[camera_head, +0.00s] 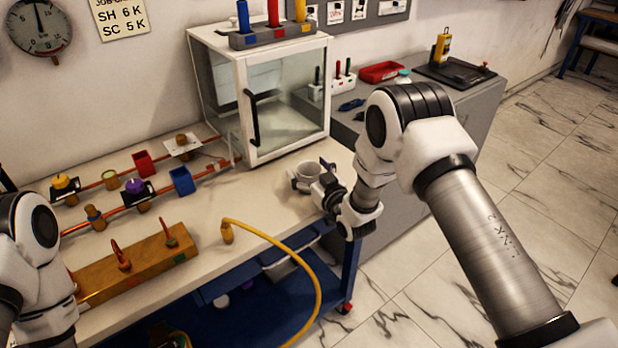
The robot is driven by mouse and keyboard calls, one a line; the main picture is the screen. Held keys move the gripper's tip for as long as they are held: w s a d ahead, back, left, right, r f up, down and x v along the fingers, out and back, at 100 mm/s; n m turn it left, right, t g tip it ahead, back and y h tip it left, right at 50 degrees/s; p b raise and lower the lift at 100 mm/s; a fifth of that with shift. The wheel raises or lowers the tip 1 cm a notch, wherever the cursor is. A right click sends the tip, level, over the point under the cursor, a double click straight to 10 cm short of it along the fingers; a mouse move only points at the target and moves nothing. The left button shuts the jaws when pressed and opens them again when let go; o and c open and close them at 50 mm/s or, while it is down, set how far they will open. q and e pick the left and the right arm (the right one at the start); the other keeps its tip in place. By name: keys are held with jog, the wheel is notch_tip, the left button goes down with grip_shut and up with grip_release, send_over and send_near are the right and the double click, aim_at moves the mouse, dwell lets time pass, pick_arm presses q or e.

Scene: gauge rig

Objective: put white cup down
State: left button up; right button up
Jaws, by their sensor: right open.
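The white cup (306,171) stands at the right end of the workbench (255,199), in front of the glass-fronted cabinet. It looks upright, and its lower part is partly hidden by my gripper. My right gripper (309,179) reaches in from the right at bench height. Its fingers are open around the cup; I cannot tell whether they touch it. Of my left arm only links show at the left edge, and its gripper is out of view.
The white cabinet (196,38) stands behind the cup. Copper pipes with valves and coloured blocks (181,181), a wooden block (135,264) and a yellow hose (275,240) occupy the bench's left and middle. Bare bench lies left of the cup; its right edge is close.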

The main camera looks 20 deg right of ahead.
jog(key=shift+s+r, duration=0.1)
jog(key=shift+s, duration=0.1)
jog(key=c, duration=1.3)
jog(key=shift+c, duration=0.2)
